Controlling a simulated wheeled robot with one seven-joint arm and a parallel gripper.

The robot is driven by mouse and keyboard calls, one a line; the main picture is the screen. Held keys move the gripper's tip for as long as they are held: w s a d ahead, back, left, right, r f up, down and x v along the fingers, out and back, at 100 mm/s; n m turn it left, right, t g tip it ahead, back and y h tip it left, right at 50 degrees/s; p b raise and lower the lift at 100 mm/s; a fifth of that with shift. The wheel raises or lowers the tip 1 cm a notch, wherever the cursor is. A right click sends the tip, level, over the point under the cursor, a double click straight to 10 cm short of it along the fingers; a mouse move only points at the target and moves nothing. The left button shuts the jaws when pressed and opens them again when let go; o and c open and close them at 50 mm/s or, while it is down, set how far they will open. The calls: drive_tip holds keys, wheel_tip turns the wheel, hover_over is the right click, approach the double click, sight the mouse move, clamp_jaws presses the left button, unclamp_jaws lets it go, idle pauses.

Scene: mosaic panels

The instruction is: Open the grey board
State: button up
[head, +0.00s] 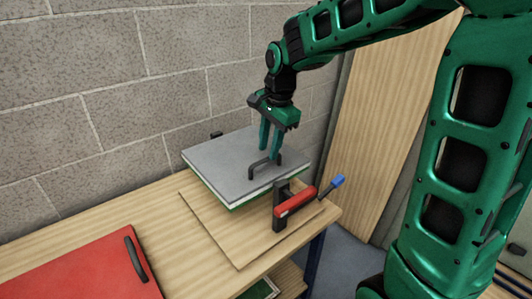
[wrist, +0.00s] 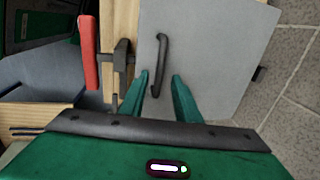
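The grey board (head: 225,163) lies flat on a white and green layered base on the wooden bench. It also fills much of the wrist view (wrist: 215,45). A dark handle (head: 265,168) stands on the board near its front right side. In the wrist view the handle (wrist: 161,55) lies lengthwise. My gripper (head: 268,156) points down just above the handle. Its two green fingers are apart, with the handle lined up between them in the wrist view (wrist: 159,78). I see no contact with the handle.
A red board (head: 75,275) with a dark handle lies at the bench's left. A block wall (head: 100,90) rises behind. Bare bench lies between the boards.

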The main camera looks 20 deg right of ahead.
drive_tip(key=shift+w+f, duration=0.2)
drive_tip(key=shift+f, duration=1)
drive_tip(key=shift+c, duration=0.5)
